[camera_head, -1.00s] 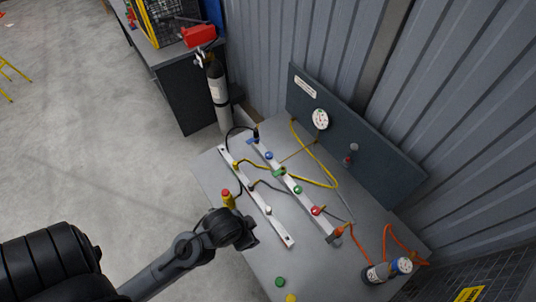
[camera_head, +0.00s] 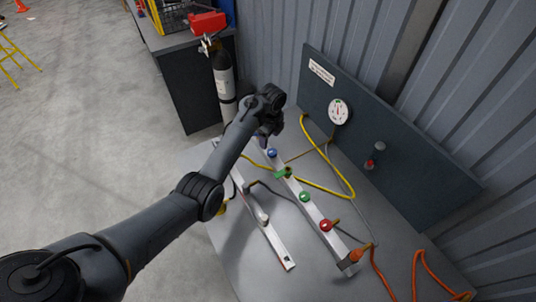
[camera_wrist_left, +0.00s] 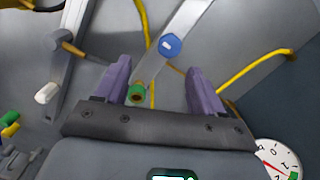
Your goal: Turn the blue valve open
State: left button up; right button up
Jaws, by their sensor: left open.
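The blue valve (camera_head: 272,152) is a round knob near the far end of the right-hand pale rail (camera_head: 314,213) on the grey bench. It also shows in the left wrist view (camera_wrist_left: 171,45), just beyond the fingertips, with a small white mark on its face. My left gripper (camera_head: 268,128) is close to the blue valve in the head view, and my arm hides the far end of the left-hand rail. In the left wrist view the purple fingers of my left gripper (camera_wrist_left: 158,68) are apart with nothing gripped. My right gripper is not in view.
A green fitting (camera_wrist_left: 137,93) lies near the left finger. Green (camera_head: 305,196) and red (camera_head: 326,225) knobs sit further along the rail. Yellow hose (camera_head: 322,188) loops beside it. A panel with a gauge (camera_head: 339,111) stands behind, and an extinguisher (camera_head: 224,82) stands behind the arm.

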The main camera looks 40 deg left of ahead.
aim_at(271, 151)
pick_arm(q)
jog(key=f+b, duration=0.1)
jog(key=f, duration=0.2)
jog(key=w+f+m+b, duration=0.1)
jog(key=f+b, duration=0.1)
jog(key=f, duration=0.1)
jog(key=w+f+m+b, duration=0.1)
jog(key=f, duration=0.3)
jog(key=shift+w+a+h, duration=0.1)
jog(key=shift+a+h, duration=0.3)
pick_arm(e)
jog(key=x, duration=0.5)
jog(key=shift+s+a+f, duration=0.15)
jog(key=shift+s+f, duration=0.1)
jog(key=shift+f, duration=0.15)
pick_arm(q)
jog(key=c, duration=1.1)
jog(key=shift+o, duration=0.2)
